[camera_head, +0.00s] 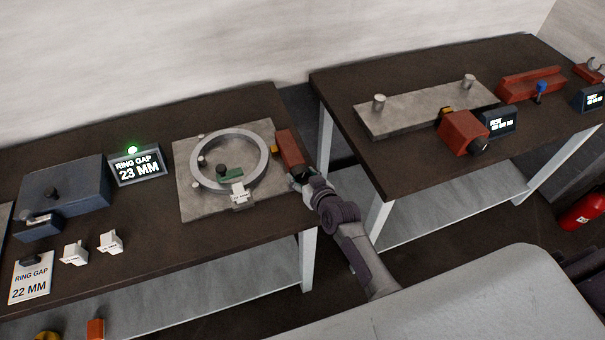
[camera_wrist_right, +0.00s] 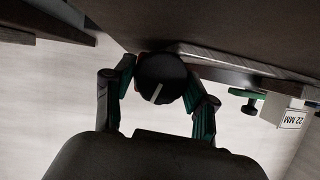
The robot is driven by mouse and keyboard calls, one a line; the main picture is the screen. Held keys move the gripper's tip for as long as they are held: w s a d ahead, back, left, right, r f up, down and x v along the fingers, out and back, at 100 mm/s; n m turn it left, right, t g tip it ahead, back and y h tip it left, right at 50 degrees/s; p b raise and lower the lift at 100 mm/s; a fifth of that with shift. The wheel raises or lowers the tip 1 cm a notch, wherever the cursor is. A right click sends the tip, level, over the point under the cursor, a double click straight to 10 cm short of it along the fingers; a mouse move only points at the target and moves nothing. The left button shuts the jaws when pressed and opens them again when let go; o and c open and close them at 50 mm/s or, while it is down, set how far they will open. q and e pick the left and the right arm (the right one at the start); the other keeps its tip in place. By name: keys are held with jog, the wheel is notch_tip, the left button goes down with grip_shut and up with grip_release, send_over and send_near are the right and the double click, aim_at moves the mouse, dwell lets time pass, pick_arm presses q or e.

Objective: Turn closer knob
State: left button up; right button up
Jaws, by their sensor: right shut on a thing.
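The closer knob (camera_wrist_right: 161,79) is round and black with a white line across its face, tilted in the right wrist view. My right gripper (camera_wrist_right: 158,92) has a finger on each side of it and is shut on it. In the head view, my right gripper (camera_head: 298,180) is at the near end of the red block (camera_head: 290,148), beside the plate with the ring, and hides the knob there. The grey ring (camera_head: 263,155) lies on the grey plate (camera_head: 186,205). My left gripper is not in view.
A display (camera_head: 138,167) reads RING GAP 23 MM, with a green light on top. A white 22 MM block (camera_head: 239,192) sits at the ring's near edge. Another red block with a black knob (camera_head: 463,132) is on the right table (camera_head: 400,174). A gap separates the tables.

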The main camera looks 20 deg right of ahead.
jog(key=shift+r, duration=0.15)
jog(key=o, duration=1.2)
jog(key=shift+c, duration=0.2)
jog(key=shift+s, duration=0.1)
jog(key=v, duration=1.1)
jog(key=shift+s, duration=0.4)
